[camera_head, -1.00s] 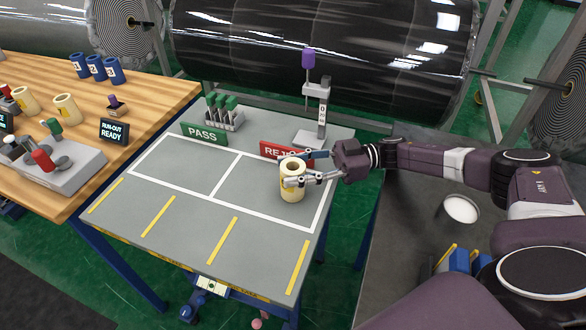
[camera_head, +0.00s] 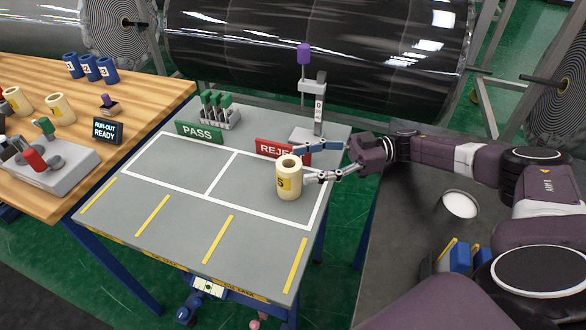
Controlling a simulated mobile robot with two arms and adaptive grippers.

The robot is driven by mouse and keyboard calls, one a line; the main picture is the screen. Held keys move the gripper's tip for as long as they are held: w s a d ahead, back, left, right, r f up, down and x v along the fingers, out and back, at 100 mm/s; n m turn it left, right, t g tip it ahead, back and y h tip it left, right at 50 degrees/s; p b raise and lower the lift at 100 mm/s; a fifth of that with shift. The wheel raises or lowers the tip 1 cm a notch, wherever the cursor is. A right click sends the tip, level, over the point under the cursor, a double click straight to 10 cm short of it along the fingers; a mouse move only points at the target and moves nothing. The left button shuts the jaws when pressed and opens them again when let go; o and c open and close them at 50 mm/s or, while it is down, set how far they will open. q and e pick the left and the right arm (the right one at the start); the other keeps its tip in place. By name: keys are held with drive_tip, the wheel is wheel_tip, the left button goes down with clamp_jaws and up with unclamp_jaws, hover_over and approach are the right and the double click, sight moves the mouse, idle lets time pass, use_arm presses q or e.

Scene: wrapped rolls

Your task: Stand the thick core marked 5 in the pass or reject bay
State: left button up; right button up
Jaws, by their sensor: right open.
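The thick cream core marked 5 (camera_head: 288,180) stands upright in the right-hand bay of the grey table, the bay (camera_head: 248,187) in front of the red REJECT sign (camera_head: 276,149). The sign is partly hidden by the core and my gripper. My right gripper (camera_head: 305,163) is open, its fingers just to the right of the core and pointing at it. I cannot tell if a fingertip still touches it. The other bay (camera_head: 180,161), in front of the green PASS sign (camera_head: 200,132), is empty. My left gripper is not in view.
A gauge with a purple top (camera_head: 304,56) stands behind the REJECT sign. A rack of green-handled tools (camera_head: 219,112) stands behind the PASS sign. The wooden bench (camera_head: 150,95) at left holds blue cores, cream cores and a RUN-OUT READY display (camera_head: 106,131).

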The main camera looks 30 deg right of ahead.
drive_tip(key=shift+b+v, duration=0.3)
drive_tip(key=shift+v, duration=0.9)
drive_tip(key=shift+d, duration=0.2)
drive_tip(key=shift+r, duration=0.15)
